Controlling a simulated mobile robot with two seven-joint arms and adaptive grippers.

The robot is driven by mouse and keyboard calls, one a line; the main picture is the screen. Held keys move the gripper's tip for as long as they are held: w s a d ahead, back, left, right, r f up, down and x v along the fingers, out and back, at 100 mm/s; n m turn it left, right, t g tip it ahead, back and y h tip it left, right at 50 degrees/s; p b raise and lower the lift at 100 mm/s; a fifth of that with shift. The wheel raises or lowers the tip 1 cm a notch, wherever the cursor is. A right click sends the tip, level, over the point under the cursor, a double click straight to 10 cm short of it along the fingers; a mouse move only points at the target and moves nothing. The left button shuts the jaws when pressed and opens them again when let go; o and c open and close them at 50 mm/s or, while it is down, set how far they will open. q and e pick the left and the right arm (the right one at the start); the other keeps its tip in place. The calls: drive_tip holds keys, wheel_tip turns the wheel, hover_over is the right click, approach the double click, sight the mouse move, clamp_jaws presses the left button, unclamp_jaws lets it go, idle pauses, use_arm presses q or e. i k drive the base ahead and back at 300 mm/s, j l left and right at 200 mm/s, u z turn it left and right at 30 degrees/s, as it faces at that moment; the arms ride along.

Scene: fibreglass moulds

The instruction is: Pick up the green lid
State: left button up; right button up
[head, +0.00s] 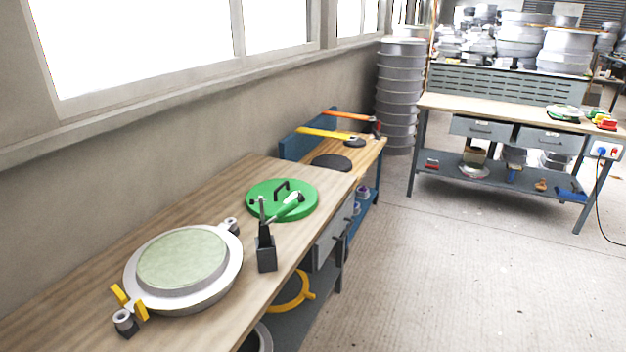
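The green lid (265,204) is a round disc with a black handle (281,188) on top. It lies on the wooden workbench (190,212), towards its far end. A green and white tool (290,203) shows at the lid's right side; I cannot tell whether it rests on the lid or stands in front of it. Neither of my grippers is in view.
A round metal mould (222,277) with a pale green face sits nearer on the bench. A black holder (266,254) stands at the bench's front edge, close to the lid. A wall and windows bound the left. Open floor (450,260) lies to the right.

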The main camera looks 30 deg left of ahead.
sight(282, 193)
drive_tip(key=i+l+u, duration=0.1)
drive_tip(key=i+u, duration=0.15)
drive_tip(key=i, duration=0.3)
drive_tip(key=i+l+u, duration=0.2)
drive_tip(key=i, duration=0.35)
drive_tip(key=i+l+u, duration=0.25)
drive_tip(key=i, duration=0.25)
